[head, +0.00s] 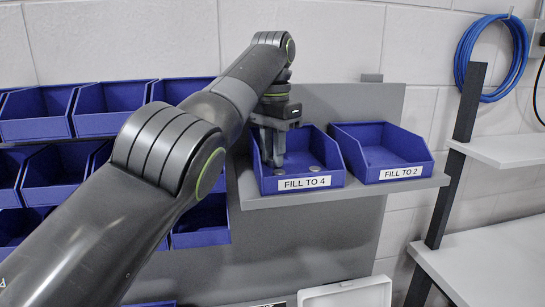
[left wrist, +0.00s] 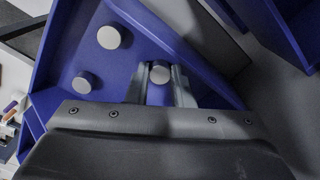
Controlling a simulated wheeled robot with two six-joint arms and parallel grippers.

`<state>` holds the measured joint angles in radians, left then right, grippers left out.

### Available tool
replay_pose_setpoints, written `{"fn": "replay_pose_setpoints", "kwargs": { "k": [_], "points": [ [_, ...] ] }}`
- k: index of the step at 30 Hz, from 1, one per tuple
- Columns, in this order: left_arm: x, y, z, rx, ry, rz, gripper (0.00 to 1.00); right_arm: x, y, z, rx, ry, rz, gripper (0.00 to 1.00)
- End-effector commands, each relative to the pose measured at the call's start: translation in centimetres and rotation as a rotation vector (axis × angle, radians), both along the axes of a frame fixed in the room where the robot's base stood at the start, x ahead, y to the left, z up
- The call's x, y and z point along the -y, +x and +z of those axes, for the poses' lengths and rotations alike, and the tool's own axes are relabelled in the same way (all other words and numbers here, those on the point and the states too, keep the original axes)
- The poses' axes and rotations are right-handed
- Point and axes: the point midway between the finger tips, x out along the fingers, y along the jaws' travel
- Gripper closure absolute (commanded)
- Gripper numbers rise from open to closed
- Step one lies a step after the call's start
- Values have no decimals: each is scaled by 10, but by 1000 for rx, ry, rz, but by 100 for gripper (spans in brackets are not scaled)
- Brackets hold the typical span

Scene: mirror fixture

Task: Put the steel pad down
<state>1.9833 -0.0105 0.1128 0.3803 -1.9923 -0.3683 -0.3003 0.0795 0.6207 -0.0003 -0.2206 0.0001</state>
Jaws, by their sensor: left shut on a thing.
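My left gripper (head: 271,160) reaches down into the blue bin labelled "FILL TO 4" (head: 338,180) on the grey shelf. In the left wrist view, my left gripper (left wrist: 160,88) is shut on a round steel pad (left wrist: 160,72) between its fingertips, over the blue bin floor (left wrist: 62,62). I cannot tell whether the held pad touches the floor. Two other steel pads, (left wrist: 109,37) and (left wrist: 86,83), stand in the same bin, apart from the fingers. In the head view, small pads (head: 315,168) show near the bin's front. My right gripper is out of view.
An empty-looking blue bin labelled "FILL TO 2" (head: 378,148) stands close on the right. Rows of blue bins (head: 40,125) hang on the left. A grey back panel (head: 350,100) rises behind the shelf. A dark post (head: 455,150) and white shelves (head: 500,150) are at the right.

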Motion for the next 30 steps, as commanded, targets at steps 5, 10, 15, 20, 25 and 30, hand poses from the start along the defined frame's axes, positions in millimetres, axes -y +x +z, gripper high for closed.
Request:
{"fn": "replay_pose_setpoints", "kwargs": {
  "k": [5,10,15,20,25,30],
  "points": [
    [0,0,-1,0,0,0,100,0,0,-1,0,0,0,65],
    [0,0,-3,0,0,0,70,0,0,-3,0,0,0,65],
    [0,0,-3,0,0,0,58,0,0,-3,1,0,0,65],
    [0,0,-3,0,0,0,58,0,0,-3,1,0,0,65],
    [0,0,0,0,0,0,58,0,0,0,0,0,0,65],
    [0,0,12,0,0,0,58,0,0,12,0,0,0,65]
  ]
}}
